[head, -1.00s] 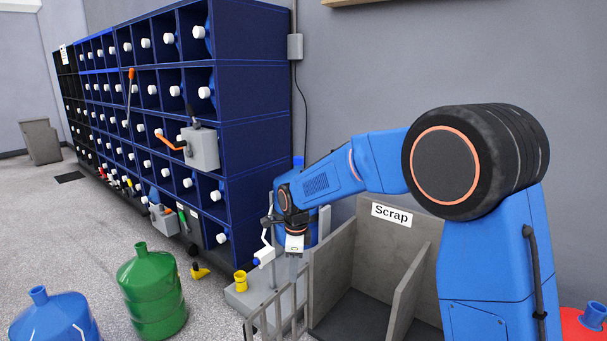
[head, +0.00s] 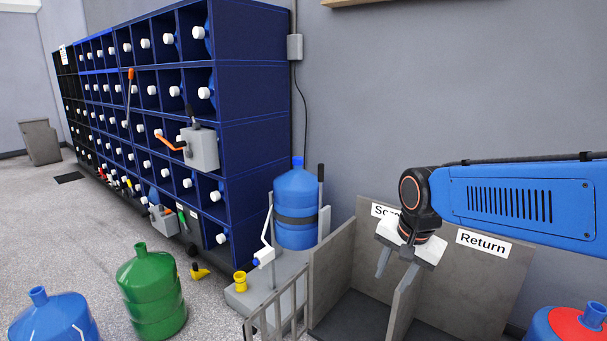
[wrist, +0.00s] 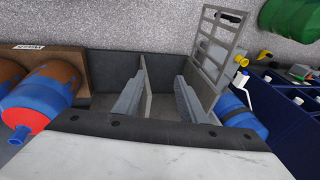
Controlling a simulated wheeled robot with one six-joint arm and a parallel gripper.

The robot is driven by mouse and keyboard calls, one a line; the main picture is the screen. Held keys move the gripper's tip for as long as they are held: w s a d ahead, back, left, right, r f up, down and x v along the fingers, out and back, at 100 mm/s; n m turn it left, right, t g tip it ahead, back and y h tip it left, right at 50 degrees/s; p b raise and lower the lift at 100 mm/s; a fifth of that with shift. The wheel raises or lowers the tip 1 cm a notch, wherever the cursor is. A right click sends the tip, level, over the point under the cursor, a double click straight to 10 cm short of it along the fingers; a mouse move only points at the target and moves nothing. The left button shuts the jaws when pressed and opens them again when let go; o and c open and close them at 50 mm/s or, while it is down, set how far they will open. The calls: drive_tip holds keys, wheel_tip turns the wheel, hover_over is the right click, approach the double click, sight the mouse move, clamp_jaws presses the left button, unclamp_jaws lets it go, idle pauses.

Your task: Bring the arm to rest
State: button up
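My gripper (head: 393,279) hangs at the end of my blue arm above the grey two-part bin (head: 334,262), close to the divider between its Scrap and Return sides. Its two fingers are apart, with nothing held between them. In the wrist view the open gripper (wrist: 159,88) shows its grey fingers over the bin (wrist: 112,66), with the divider seen between them. My arm reaches in from the right edge of the head view. It partly covers the Scrap label (head: 382,211), while the Return label (head: 483,242) is readable.
A blue jug (head: 295,190) with a dark band stands on a grey cart (head: 245,296) left of the bin. A slatted gate (head: 280,312) is in front. Green (head: 152,295) and blue (head: 55,320) jugs stand on the floor. A dark blue rack (head: 250,95) lines the wall.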

drive_tip(key=s+d+f+n, duration=0.1)
drive_tip(key=s+d+n, duration=0.3)
drive_tip(key=s, duration=0.5)
drive_tip(key=s+d+f+n+t, duration=0.1)
drive_tip(key=s+d+n, duration=0.2)
drive_tip(key=s, duration=0.6)
drive_tip(key=shift+d+f+n+t+h, duration=0.3)
drive_tip(key=shift+d+f+n, duration=0.1)
drive_tip(key=shift+d, duration=0.35)
